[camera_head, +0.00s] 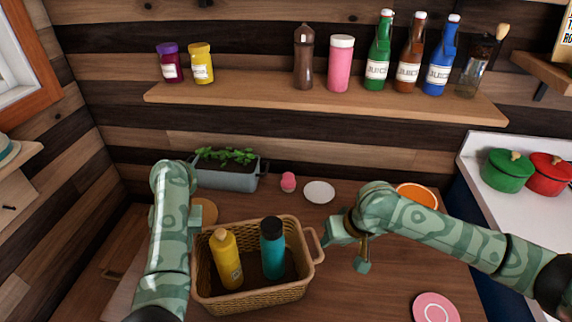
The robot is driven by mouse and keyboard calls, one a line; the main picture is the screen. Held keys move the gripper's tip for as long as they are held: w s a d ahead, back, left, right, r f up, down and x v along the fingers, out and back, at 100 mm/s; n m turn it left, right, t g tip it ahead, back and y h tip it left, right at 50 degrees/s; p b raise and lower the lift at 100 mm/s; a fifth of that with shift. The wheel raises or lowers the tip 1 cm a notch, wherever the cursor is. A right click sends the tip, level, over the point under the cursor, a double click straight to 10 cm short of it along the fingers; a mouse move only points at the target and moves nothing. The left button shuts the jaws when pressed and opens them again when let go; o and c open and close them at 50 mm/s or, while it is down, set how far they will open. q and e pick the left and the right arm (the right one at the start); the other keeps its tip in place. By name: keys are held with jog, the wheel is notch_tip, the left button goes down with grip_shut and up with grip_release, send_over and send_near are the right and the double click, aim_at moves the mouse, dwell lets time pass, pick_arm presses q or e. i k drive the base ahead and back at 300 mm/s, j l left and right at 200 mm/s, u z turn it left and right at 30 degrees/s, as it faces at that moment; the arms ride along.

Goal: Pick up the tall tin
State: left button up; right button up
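No object is clearly marked as the tall tin. A tall pink container with a white lid (340,66) stands upright on the wall shelf and most resembles one. A teal bottle with a dark cap (272,252) and a yellow bottle (227,262) stand in the wicker basket (254,302) on the counter.
The wooden shelf (250,95) also holds jars, a brown bottle (304,58) and several juice bottles. A planter (226,176), pink cupcake-like item (288,182) and white plate (319,192) sit behind the basket. A pink plate (436,308) lies front right. Pots (507,170) stand right.

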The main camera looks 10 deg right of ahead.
aim_at(231, 275)
jog(key=k, duration=1)
